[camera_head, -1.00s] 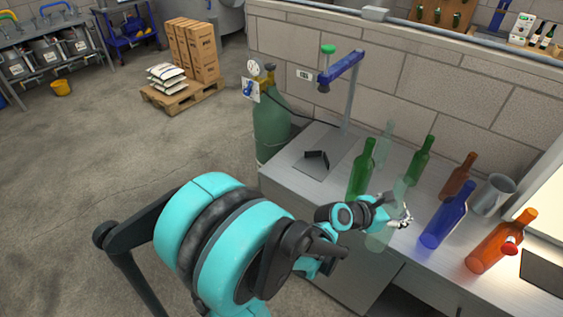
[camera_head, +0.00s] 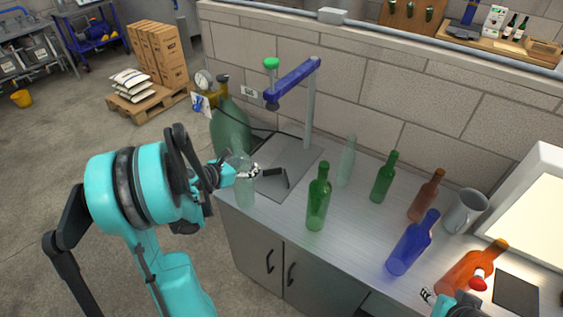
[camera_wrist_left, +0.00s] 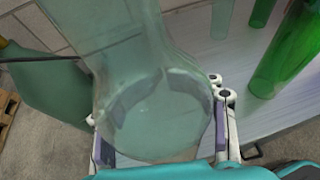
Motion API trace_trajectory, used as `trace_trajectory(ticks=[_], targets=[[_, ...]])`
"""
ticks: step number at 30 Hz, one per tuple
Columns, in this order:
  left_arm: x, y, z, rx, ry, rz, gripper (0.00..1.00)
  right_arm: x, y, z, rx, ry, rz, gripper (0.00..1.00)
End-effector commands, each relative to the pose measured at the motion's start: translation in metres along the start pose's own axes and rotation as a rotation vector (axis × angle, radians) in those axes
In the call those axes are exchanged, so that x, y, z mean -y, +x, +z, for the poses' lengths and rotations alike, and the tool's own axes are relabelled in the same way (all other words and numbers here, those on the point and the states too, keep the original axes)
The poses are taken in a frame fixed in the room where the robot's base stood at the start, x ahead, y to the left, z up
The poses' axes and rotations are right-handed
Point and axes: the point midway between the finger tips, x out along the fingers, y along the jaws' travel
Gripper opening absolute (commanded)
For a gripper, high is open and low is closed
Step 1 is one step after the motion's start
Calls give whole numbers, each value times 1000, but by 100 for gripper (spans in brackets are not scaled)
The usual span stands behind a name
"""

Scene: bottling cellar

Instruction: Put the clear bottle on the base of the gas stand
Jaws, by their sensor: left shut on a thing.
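The clear bottle (camera_head: 244,193) is upright in my left gripper (camera_head: 247,171), at the left end of the counter. In the left wrist view the fingers close around the bottle (camera_wrist_left: 150,60). The gas stand (camera_head: 311,105) has a grey post, a blue arm and a green knob. Its flat grey base (camera_head: 298,160) lies just right of and behind the held bottle. A black angled piece (camera_head: 273,172) sits on the base. I cannot tell whether the bottle's bottom touches the counter. My right gripper (camera_head: 430,296) shows only partly at the bottom right; its jaws are unclear.
A metal mug (camera_head: 466,211) is behind. A gas cylinder (camera_head: 230,128) stands beyond the counter's left end.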

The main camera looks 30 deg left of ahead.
Motion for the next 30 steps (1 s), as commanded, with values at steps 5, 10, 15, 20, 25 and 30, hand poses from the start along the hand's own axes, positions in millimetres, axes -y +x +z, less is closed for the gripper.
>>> trace_trajectory(ticks=[5, 10, 15, 20, 25, 30], targets=[[2, 49, 20, 0, 3, -6, 2, 0, 9, 6, 0, 0, 0, 40], [2, 90, 39, 0, 3, -4, 2, 0, 16, 11, 0, 0, 0, 40], [1, 118, 52, 0, 2, -2, 2, 0, 20, 14, 0, 0, 0, 40], [0, 127, 58, 0, 0, 0, 2, 0, 21, 15, 0, 0, 0, 40], [0, 142, 57, 0, 0, 0, 2, 0, 27, 19, 0, 0, 0, 40], [0, 152, 31, 0, 0, 1, 2, 0, 38, 28, 0, 0, 0, 40]])
